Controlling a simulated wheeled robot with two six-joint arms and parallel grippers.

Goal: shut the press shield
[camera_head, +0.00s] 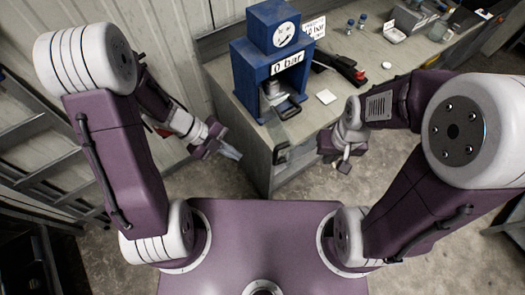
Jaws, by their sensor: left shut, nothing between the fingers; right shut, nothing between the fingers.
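The blue press (241,80) stands on the bench, with a dial on top and a sign reading 0 bar. Its front opening is uncovered, and a dark part sits inside. A clear, faint panel, seemingly the press shield (291,127), stands out from the press front, with a dark handle (282,153) at its lower end; its exact edges and hinge are hard to make out. My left gripper (231,153) is shut and empty, left of the handle and apart from it. My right gripper (340,166) is shut and empty, right of the handle and apart from it.
On the bench (345,125) lie a red and black tool (342,68), a white square (326,97) and a round white piece (386,65). Small bottles, an open white box (395,33) and a grey case stand further back. A ladder-like rack (40,150) is at left.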

